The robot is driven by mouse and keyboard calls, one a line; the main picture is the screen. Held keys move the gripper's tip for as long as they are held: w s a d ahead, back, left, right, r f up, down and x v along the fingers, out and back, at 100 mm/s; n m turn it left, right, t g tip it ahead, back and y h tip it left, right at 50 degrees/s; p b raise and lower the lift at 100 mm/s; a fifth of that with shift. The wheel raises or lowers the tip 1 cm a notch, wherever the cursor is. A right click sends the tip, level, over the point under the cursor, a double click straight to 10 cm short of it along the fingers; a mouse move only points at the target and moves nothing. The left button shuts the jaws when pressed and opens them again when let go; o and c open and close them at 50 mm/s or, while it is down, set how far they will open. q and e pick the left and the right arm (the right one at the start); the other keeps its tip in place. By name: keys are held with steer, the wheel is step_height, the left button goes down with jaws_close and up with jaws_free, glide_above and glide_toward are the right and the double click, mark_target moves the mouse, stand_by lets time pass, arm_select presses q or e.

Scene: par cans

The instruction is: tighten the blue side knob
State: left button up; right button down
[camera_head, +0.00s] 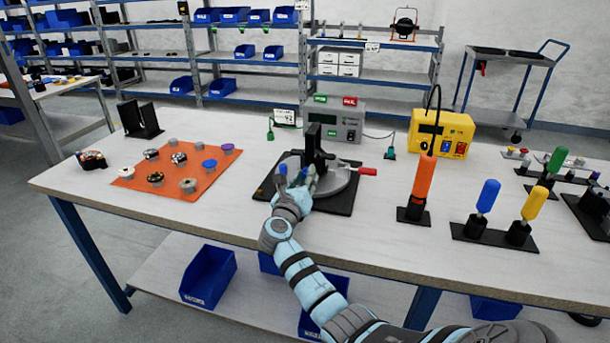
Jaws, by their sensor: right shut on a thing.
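A round grey fixture (338,184) with a black upright clamp (314,147) stands on a black base plate (345,205) in the middle of the table. A red handle (367,172) sticks out from its right side. My right gripper (297,180) is at the front left side of the fixture, shut on the blue side knob (283,169). The gripper hides most of the knob, and the exact contact is too small to see. My left gripper is not in view.
An orange mat (205,188) with several small round parts lies to the left. A grey box (336,125) and a yellow power unit (452,137) stand behind. An orange-handled tool (422,178) and blue and yellow ones (487,196) stand upright to the right. The front left tabletop is clear.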

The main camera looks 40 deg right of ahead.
steer(key=shift+m+p, duration=0.45)
steer(key=shift+m, duration=1.85)
steer(key=shift+f, duration=0.1)
steer(key=c, duration=1.6)
jaws_free()
steer(key=v, duration=1.2)
